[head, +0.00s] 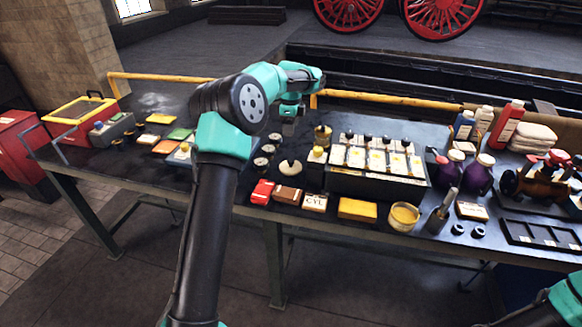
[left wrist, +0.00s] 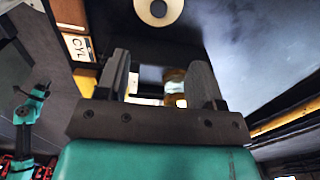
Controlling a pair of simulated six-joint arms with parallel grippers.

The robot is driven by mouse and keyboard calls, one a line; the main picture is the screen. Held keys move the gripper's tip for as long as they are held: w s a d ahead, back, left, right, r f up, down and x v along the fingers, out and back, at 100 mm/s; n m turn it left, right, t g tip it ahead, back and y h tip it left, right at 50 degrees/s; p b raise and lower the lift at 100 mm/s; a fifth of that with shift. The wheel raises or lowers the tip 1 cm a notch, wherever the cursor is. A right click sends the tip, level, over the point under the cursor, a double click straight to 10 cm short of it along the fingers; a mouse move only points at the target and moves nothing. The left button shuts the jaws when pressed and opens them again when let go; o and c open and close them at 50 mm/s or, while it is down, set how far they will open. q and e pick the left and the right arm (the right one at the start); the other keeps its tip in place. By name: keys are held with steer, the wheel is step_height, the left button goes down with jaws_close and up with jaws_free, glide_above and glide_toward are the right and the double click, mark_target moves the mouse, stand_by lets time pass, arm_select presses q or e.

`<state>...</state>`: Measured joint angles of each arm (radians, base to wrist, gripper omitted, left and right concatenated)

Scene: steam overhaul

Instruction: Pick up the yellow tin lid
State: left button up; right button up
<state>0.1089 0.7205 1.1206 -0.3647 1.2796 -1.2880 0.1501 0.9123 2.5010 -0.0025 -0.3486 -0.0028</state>
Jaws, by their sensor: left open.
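A round yellow tin (head: 404,216) stands near the front edge of the bench, right of a flat yellow box. Its top looks yellow; I cannot tell whether that is a separate lid. My left gripper (head: 289,128) hangs above the back middle of the bench, well to the left of and behind that tin. In the left wrist view its two fingers (left wrist: 160,85) are apart with nothing held. A small jar with an amber band (left wrist: 175,84) shows beyond the gap between them. My right arm's teal part is at the lower right corner; its gripper is not seen.
A CYL box (head: 314,202), a yellow box (head: 357,209) and a rack of cards (head: 376,162) are near the tin. Purple bottles (head: 479,173) and a brass valve (head: 535,180) stand right. A yellow rail (head: 390,99) runs along the back.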

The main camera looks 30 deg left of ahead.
arm_select(q)
glide_toward(291, 160)
step_height(291, 160, down, 5)
steer(key=shift+s+f, duration=0.1)
steer(key=shift+f, duration=0.05)
steer(key=shift+f, duration=0.1)
stand_by(0.3)
steer(key=shift+f, duration=2.5)
steer(key=shift+c, duration=0.3)
steer(key=c, duration=0.9)
steer(key=shift+r, duration=0.1)
steer(key=shift+c, duration=0.2)
